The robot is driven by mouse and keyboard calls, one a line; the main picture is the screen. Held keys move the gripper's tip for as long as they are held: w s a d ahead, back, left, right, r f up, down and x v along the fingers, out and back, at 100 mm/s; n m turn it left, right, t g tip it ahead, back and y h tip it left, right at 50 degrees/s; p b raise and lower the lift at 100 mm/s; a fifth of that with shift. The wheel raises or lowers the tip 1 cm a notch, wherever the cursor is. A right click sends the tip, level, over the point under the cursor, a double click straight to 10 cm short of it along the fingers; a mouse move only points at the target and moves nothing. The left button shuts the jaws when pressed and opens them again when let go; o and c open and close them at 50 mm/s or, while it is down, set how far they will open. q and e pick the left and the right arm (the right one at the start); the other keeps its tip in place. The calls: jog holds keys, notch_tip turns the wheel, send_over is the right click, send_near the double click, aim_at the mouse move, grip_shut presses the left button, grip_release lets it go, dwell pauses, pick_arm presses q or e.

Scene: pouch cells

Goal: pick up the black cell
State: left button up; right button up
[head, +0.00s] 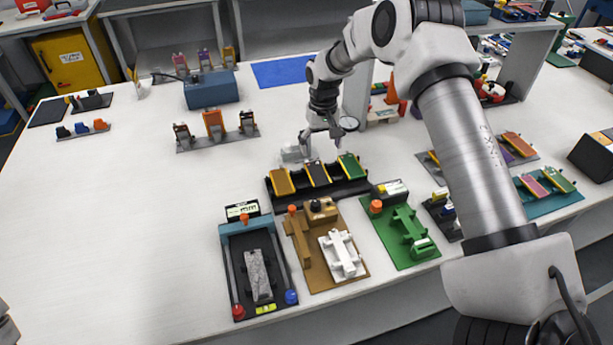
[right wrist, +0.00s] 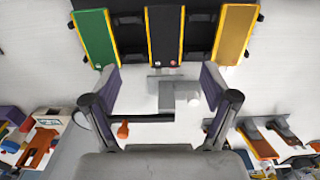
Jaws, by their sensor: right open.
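The black cell (head: 318,173) is a flat dark slab with yellow side edges. It lies tilted in the middle slot of a black rack (head: 328,190), between a yellow-orange cell (head: 282,181) and a green cell (head: 350,166). My right gripper (head: 322,140) is open and empty just behind the rack. In the right wrist view the black cell (right wrist: 165,34) lies ahead of the open fingers (right wrist: 160,78), roughly centred between them and apart from them. The green cell (right wrist: 95,38) is to its left and the yellow-orange cell (right wrist: 235,34) to its right.
In front of the rack stand a blue-grey fixture (head: 226,230), a brown fixture (head: 303,262) and a green fixture (head: 393,250). A blue box (head: 211,90) and another rack of cells (head: 216,142) stand farther left. The left tabletop is mostly clear.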

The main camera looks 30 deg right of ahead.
aim_at(317, 172)
jog(key=shift+w+f, duration=0.15)
jog(key=shift+f, duration=0.35)
jog(key=f, duration=0.2)
jog(key=f+p, duration=0.1)
jog(key=f, duration=0.1)
jog(key=f+p, duration=0.1)
jog(key=f, duration=0.2)
jog(key=shift+w+a, duration=0.1)
jog(key=shift+a, duration=0.25)
jog(key=shift+w+f, duration=0.1)
jog(key=shift+f, duration=0.15)
jog(key=shift+r, duration=0.1)
jog(key=c, duration=1.2)
